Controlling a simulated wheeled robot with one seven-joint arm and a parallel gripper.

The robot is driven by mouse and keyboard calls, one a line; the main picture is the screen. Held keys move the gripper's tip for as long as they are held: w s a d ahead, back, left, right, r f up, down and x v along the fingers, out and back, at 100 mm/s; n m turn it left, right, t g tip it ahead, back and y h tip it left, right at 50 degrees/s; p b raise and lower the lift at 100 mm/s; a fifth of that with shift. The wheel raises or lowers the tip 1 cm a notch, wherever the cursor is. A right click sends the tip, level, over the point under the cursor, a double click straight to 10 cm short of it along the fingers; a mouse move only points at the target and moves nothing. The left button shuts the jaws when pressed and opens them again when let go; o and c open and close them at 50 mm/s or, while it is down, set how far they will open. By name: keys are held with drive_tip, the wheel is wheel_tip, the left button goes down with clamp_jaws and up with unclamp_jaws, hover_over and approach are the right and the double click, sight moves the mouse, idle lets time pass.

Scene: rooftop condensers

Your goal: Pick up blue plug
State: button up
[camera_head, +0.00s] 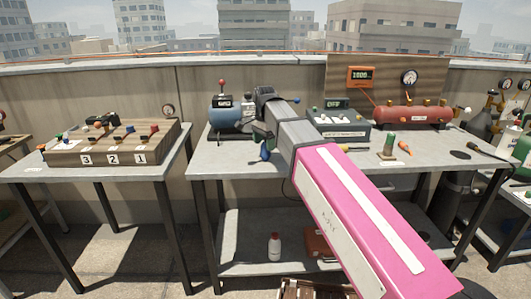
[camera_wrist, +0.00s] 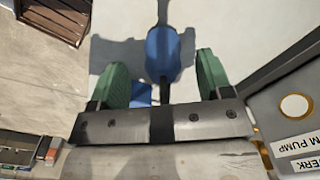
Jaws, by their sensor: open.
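The blue plug (camera_head: 265,153) is near the front left of the middle workbench, below the end of my arm. In the wrist view the blue plug (camera_wrist: 165,52) has a rounded body and a dark, thin stem, and it shows between and beyond my green fingertips. My gripper (camera_wrist: 160,66) is open, with a finger to each side of the plug and a visible gap on both sides. In the head view my gripper (camera_head: 261,133) is small and partly hidden by my arm. Whether the plug is fully between the fingers in depth, I cannot tell.
A grey panel with a pump label (camera_wrist: 295,120) lies close on the right. The bench also holds a blue tank (camera_head: 224,113), a control box (camera_head: 340,127), a red tank (camera_head: 405,117) and a green upright piece (camera_head: 389,146). A wooden crate (camera_wrist: 58,12) is on the floor.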

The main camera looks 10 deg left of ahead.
sight(264, 152)
wheel_tip(264, 152, down, 5)
drive_tip(key=shift+w+r, duration=0.1)
drive_tip(key=c, duration=1)
